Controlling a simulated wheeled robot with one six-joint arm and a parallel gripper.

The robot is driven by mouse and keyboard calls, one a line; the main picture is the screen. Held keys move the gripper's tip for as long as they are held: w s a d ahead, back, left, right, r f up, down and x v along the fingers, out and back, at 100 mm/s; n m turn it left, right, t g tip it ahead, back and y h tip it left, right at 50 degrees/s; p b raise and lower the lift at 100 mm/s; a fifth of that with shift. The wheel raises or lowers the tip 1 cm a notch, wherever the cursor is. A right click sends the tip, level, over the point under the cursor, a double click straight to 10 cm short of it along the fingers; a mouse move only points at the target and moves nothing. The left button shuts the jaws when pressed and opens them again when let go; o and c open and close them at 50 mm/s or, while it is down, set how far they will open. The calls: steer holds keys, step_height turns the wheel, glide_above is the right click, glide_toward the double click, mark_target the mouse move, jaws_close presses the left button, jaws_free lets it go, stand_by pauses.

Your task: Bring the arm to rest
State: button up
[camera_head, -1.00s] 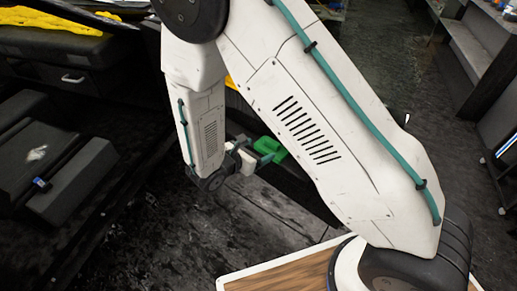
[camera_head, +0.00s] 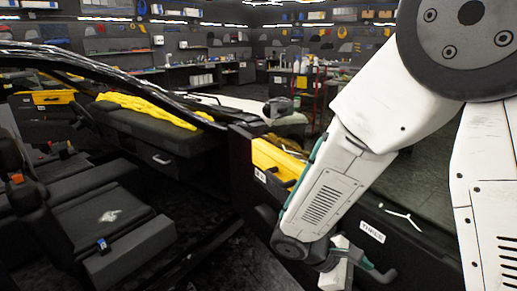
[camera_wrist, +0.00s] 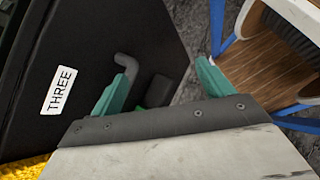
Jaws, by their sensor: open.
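My gripper (camera_head: 362,264) is in the lower right of the head view, at the end of my white arm, beside a dark door panel (camera_head: 425,255). Its finger area is small there. The dark panel (camera_wrist: 120,35) fills the left of that view, with a white label reading THREE (camera_wrist: 60,90) and a dark bent handle (camera_wrist: 127,65) close by the left finger. I cannot tell whether that finger touches the handle.
A car body with dark seats (camera_head: 90,205) and a yellow cloth (camera_head: 150,108) lies to the left. A yellow door part (camera_head: 275,160) is left of my forearm. Workbenches and tool walls (camera_head: 200,70) stand at the back. Dark floor shows between seats and door.

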steer(key=s+d+r+m+t+y, duration=0.1)
steer(key=s+r+m+y, duration=0.4)
steer(key=r, duration=0.4)
steer(key=s+d+r+m+t+y, duration=0.2)
steer(key=s+r+m+y, duration=0.3)
steer(key=r, duration=0.5)
steer(key=s+m, duration=0.2)
steer(key=s, duration=0.1)
steer(key=shift+s+d+m, duration=0.2)
steer(key=shift+s+m, duration=0.1)
steer(key=shift+s, duration=0.1)
